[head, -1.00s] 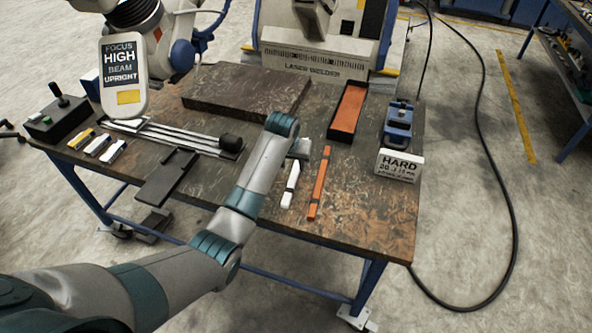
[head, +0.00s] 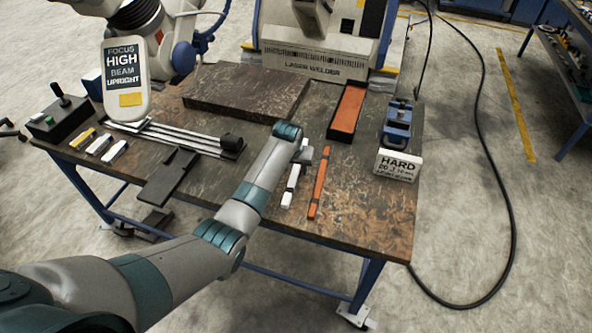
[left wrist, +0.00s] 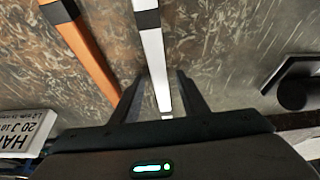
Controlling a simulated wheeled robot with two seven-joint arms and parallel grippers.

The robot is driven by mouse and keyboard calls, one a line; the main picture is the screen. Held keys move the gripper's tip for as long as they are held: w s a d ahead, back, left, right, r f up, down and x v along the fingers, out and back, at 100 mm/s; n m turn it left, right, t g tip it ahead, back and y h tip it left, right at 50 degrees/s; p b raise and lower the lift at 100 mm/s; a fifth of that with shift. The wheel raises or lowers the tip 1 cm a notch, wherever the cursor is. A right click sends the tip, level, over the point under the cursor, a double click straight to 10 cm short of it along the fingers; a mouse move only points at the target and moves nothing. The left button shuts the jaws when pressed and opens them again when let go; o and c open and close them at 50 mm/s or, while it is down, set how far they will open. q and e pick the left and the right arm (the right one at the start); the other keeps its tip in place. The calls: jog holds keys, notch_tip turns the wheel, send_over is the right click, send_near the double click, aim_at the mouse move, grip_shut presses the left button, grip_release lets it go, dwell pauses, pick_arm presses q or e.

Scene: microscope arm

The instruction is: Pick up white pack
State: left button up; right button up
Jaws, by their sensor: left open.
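The white pack (head: 288,190) is a long, thin white bar with a dark band. It lies on the brown table top near its front edge. My left gripper (head: 304,156) is above the pack's far end, partly hidden by my arm. In the left wrist view my left gripper (left wrist: 158,100) is open, with one finger on each side of the white pack (left wrist: 153,60). The fingers look apart from it; how high they are above the table I cannot tell. My right gripper is not in view.
An orange pack (head: 318,182) lies close beside the white one, to its right. An orange tray (head: 347,110), a blue vise (head: 397,122) and a HARD sign (head: 398,165) stand further right. A black flat holder (head: 168,177) lies left. The table's front right is bare.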

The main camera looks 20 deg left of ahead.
aim_at(296, 170)
pick_arm(q)
jog(key=shift+c, duration=0.6)
grip_shut()
jog(key=shift+r+b, duration=0.4)
jog(key=shift+r, duration=0.4)
notch_tip(296, 170, up, 2)
jog(key=shift+d+r+b, duration=0.1)
jog(key=shift+r+b, duration=0.15)
jog(key=shift+b, duration=0.3)
jog(key=s+d+r+b, duration=0.1)
jog(key=s+d+r, duration=0.1)
jog(key=d, duration=0.3)
jog(key=s+d+r+b, duration=0.2)
jog(key=s+d+r, duration=0.1)
jog(key=d+r, duration=0.2)
jog(key=shift+d, duration=0.2)
jog(key=shift+w, duration=0.1)
